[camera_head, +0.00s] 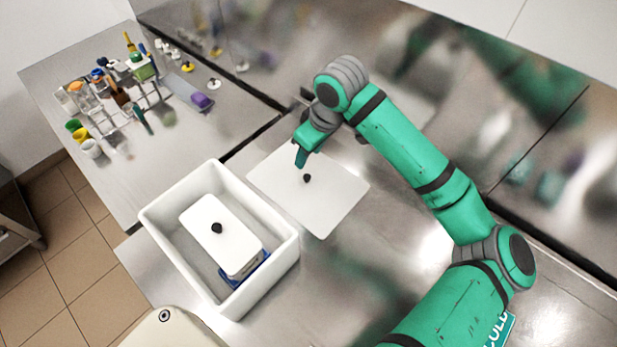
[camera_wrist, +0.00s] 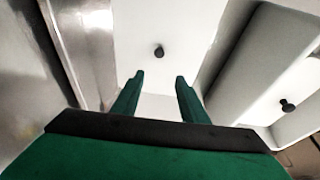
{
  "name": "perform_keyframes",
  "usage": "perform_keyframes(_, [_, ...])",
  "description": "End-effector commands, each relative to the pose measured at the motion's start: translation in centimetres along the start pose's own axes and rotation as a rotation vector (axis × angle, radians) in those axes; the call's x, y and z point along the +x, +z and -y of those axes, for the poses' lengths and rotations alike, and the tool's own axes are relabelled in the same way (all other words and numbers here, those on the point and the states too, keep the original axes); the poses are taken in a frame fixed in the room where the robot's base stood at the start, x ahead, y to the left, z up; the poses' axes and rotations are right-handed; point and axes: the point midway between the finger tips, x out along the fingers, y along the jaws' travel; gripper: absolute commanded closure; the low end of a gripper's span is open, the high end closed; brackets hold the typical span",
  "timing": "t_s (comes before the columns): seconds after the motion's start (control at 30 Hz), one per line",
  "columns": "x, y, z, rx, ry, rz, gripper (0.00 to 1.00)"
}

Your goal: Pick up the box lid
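The box lid (camera_head: 323,204) is a flat white rectangle with a small black knob (camera_head: 307,178). It lies on the steel counter to the right of the white box. In the wrist view the lid (camera_wrist: 185,25) is ahead of the fingers, with its knob (camera_wrist: 158,52) beyond and between the fingertips. My gripper (camera_head: 300,158) is just above the lid near the knob, apart from it. In the wrist view my gripper (camera_wrist: 160,76) has its two fingers spread with nothing between them.
The open white box (camera_head: 285,262) holds a smaller container with a white lid and black knob (camera_head: 217,228). A steel side table at left carries a rack of bottles (camera_head: 115,90), small cups (camera_head: 82,137) and a purple-topped item (camera_head: 201,101). The counter right of the lid is clear.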

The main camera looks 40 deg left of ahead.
Motion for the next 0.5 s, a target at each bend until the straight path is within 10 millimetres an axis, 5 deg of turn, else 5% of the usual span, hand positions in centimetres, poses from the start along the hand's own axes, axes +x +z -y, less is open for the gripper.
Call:
perform_keyframes(0.13, [-0.2, 2.4, -0.5, 0.017, -0.014, 0.018, 0.6])
perform_keyframes(0.5, [4.4, 3.0, -0.7, 0.026, -0.014, 0.019, 0.6])
